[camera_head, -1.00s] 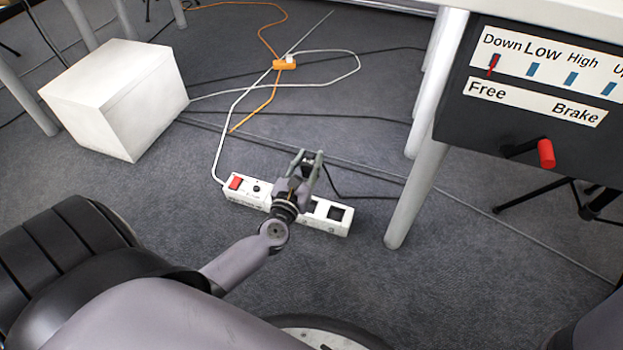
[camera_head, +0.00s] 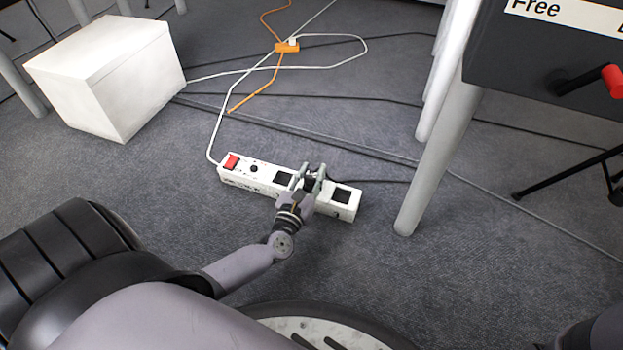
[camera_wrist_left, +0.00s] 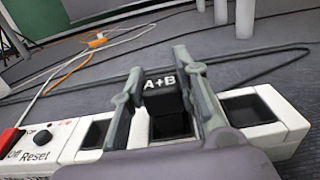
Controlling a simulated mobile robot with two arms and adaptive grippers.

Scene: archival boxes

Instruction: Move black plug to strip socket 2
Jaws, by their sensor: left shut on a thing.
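The white power strip (camera_head: 265,186) lies on the carpet, with a red switch (camera_head: 231,161) and a Reset button at its left end. Its dark square sockets show in the left wrist view: one to the left (camera_wrist_left: 96,134), one to the right (camera_wrist_left: 247,109) of my fingers. My left gripper (camera_head: 313,174) is shut on the black plug (camera_wrist_left: 160,100), marked "A+B". It holds the plug at the middle dark socket (camera_wrist_left: 170,126) between these two. I cannot tell whether the plug's pins are in it. My right gripper is out of view.
A white table leg (camera_head: 425,185) stands right of the strip. A black cable (camera_head: 375,182) runs right from near my gripper. A white box (camera_head: 110,85) stands at the back left. An orange socket block (camera_head: 287,47) lies behind. The carpet in front is clear.

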